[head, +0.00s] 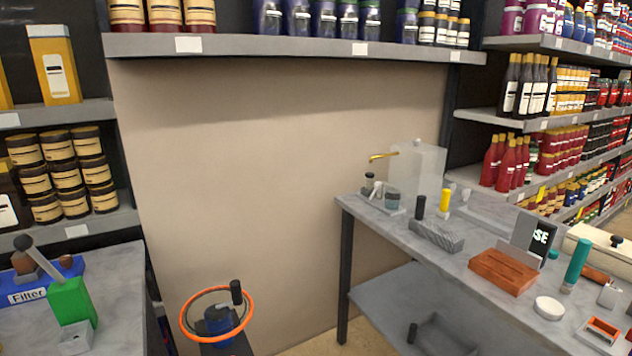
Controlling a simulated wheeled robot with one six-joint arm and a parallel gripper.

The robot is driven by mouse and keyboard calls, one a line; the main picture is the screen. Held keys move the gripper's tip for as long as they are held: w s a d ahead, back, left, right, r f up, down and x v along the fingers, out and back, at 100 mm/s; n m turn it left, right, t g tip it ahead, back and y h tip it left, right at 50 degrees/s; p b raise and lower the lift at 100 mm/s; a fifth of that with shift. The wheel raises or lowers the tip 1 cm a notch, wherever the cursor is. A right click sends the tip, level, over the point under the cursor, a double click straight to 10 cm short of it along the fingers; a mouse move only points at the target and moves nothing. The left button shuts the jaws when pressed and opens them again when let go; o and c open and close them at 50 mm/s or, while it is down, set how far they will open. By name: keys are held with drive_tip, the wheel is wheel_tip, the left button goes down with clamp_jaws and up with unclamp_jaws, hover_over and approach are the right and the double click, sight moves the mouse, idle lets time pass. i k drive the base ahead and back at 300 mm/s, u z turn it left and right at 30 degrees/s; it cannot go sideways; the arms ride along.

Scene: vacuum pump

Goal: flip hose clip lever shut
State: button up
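I cannot tell for certain which thing is the hose clip. A green block (70,301) with a long grey lever (38,258) stands on the left table. The lever slants up and to the left, away from the block, with a dark end at its top. A small grey block (75,338) sits at the front of the green block. Behind it is a blue holder (37,291) labelled "Filter", with brown and dark round things on top. My gripper is out of view.
An orange ring (183,322) with a black knob (236,291) surrounds a blue unit (217,320) at bottom centre. The right table (382,227) holds a clear box (424,168), a grey block (436,236), a brown block (502,271) and a teal cylinder (577,262). Stocked shelves surround the tables.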

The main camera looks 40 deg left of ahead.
sight(378, 184)
drive_tip(key=u, duration=0.9)
drive_tip(key=i, duration=1.8)
drive_tip(key=u, duration=0.85)
drive_tip(key=i, duration=0.3)
drive_tip(key=u, duration=0.05)
